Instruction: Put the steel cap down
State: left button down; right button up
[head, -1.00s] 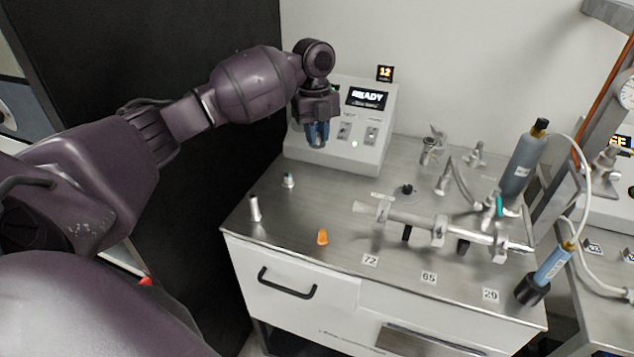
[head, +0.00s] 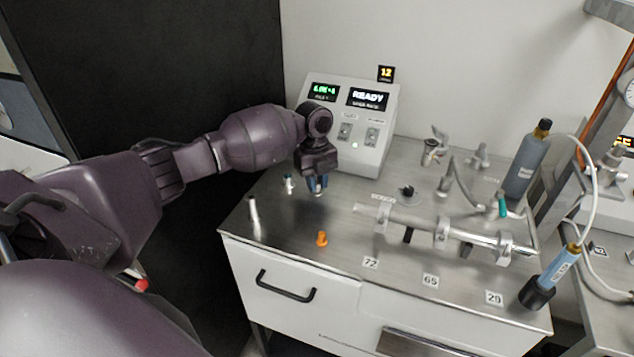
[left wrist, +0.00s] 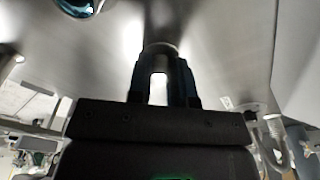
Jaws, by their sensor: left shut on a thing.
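My left gripper (head: 317,187) is low over the left part of the steel bench top, in front of the white console. It is shut on the steel cap, a small grey piece that shows between the fingertips in the left wrist view (left wrist: 160,47). In the head view the fingers mostly hide the cap. I cannot tell whether the cap touches the bench. My right gripper is not in view.
A clamped steel tube (head: 420,224) lies to the right. The white console (head: 352,123) stands behind.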

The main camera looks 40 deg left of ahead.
pick_arm(q)
jog(key=shift+f, duration=0.1)
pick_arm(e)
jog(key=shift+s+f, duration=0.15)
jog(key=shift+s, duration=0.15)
pick_arm(q)
jog(key=c, duration=1.5)
grip_release()
jog(key=shift+f, duration=0.1)
jog(key=o, duration=0.5)
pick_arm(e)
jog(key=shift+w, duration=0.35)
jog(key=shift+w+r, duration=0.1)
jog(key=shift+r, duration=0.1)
pick_arm(q)
jog(key=shift+w+a+r+p, duration=0.1)
jog(key=shift+a+r+p, duration=0.1)
jog(key=shift+r, duration=1.85)
jog(key=shift+w+a+r+p, duration=0.1)
jog(key=shift+w+a+r, duration=0.05)
jog(key=shift+r, duration=1.9)
jog(key=shift+w+a+r+p, duration=0.1)
jog(key=shift+a+r, duration=0.1)
jog(key=shift+r, duration=1.85)
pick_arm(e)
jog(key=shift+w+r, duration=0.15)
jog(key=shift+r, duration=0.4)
